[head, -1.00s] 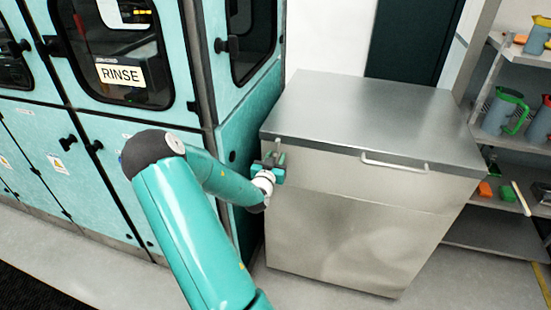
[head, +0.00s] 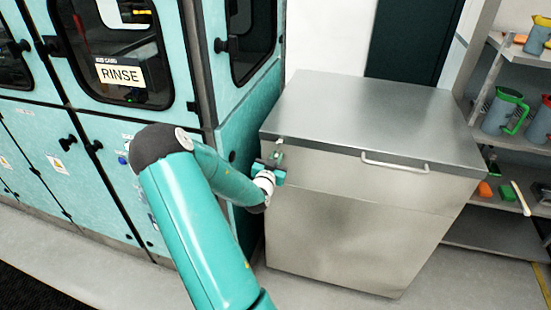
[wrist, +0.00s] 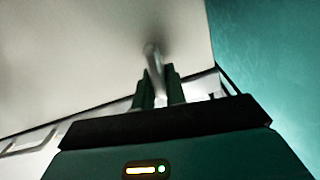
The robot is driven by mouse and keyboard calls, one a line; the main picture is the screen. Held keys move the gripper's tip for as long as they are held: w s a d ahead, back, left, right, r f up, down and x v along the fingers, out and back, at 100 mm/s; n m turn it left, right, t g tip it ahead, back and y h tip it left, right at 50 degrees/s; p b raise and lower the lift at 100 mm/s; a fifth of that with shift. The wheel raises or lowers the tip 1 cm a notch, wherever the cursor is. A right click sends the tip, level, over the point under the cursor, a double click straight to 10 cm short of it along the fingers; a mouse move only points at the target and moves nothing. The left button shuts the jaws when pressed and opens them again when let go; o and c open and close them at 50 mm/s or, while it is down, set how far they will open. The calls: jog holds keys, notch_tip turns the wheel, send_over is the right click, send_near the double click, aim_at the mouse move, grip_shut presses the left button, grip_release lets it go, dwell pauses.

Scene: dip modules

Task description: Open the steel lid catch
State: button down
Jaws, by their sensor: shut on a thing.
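The steel lid catch (head: 279,141) is a small piece at the front left of the steel chest's lid (head: 370,110), close to the lid's front edge. The lid lies flat and closed on the chest. My gripper (head: 277,160) is at the chest's front left corner, just below the lid edge. In the wrist view, the catch (wrist: 152,58) shows as a thin blurred bar rising from between the two dark green fingers of my gripper (wrist: 159,82). The fingers are shut on it.
The steel chest (head: 350,235) has a bar handle (head: 395,163) on its front, right of the catch. A teal rinse cabinet (head: 245,120) stands close on the left of my gripper. A shelf rack (head: 505,140) with jugs stands to the right. The floor before the chest is clear.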

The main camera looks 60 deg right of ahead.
jog(key=m, duration=0.6)
jog(key=shift+s+f, duration=0.15)
jog(key=shift+s, duration=0.2)
jog(key=m, duration=0.6)
jog(key=shift+s+f, duration=0.15)
jog(key=shift+f, duration=0.15)
jog(key=c, duration=1.4)
grip_release()
jog(key=shift+c, duration=0.2)
jog(key=s+a, duration=0.2)
jog(key=a, duration=1.1)
jog(key=shift+a, duration=0.3)
